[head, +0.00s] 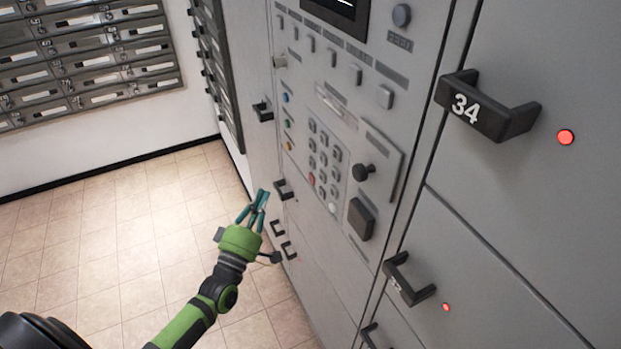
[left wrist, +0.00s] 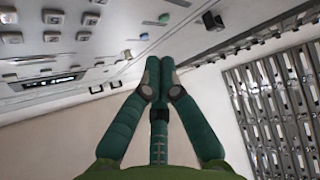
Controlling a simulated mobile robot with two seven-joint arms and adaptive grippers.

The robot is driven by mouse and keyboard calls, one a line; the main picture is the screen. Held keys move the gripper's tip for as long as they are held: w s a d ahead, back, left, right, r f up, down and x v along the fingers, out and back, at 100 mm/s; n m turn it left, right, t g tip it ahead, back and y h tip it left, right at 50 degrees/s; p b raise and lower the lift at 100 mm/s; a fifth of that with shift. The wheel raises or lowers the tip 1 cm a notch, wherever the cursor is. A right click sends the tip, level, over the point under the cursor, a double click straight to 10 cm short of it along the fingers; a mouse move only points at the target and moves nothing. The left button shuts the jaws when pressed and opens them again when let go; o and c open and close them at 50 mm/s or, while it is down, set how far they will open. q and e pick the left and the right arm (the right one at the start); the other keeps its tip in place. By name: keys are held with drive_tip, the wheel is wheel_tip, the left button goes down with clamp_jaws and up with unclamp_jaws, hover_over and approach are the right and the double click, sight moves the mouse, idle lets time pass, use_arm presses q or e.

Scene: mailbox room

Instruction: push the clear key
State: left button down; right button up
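The keypad (head: 324,160) is on the grey panel in the head view. It has rows of small grey keys, with a red key (head: 311,179) and a pale key (head: 333,208) near its lower end. Key labels are too small to read, so I cannot tell which is the clear key. My left gripper (head: 263,194), green with teal fingers, is left of the keypad and apart from it. In the left wrist view its fingertips (left wrist: 160,61) meet with nothing between them. My right gripper is in neither view.
A black knob (head: 363,172) and a dark square block (head: 361,218) sit right of the keypad. Black handles, including one marked 34 (head: 488,106), stick out from the locker doors. Mailboxes (head: 85,55) line the back wall. The tiled floor (head: 110,230) is clear.

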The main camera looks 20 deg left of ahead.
sight(309, 169)
use_arm(q)
drive_tip(key=w+d+b, duration=0.2)
drive_tip(key=w+d, duration=0.4)
drive_tip(key=shift+w, duration=0.3)
idle(1.5)
drive_tip(key=shift+w+d, duration=0.25)
drive_tip(key=shift+w, duration=0.05)
drive_tip(key=shift+w+d, duration=0.25)
drive_tip(key=shift+w, duration=0.05)
idle(0.7)
drive_tip(key=shift+s+a, duration=0.1)
drive_tip(key=shift+s, duration=0.05)
drive_tip(key=shift+s+a, duration=0.45)
drive_tip(key=shift+s, duration=0.05)
idle(0.3)
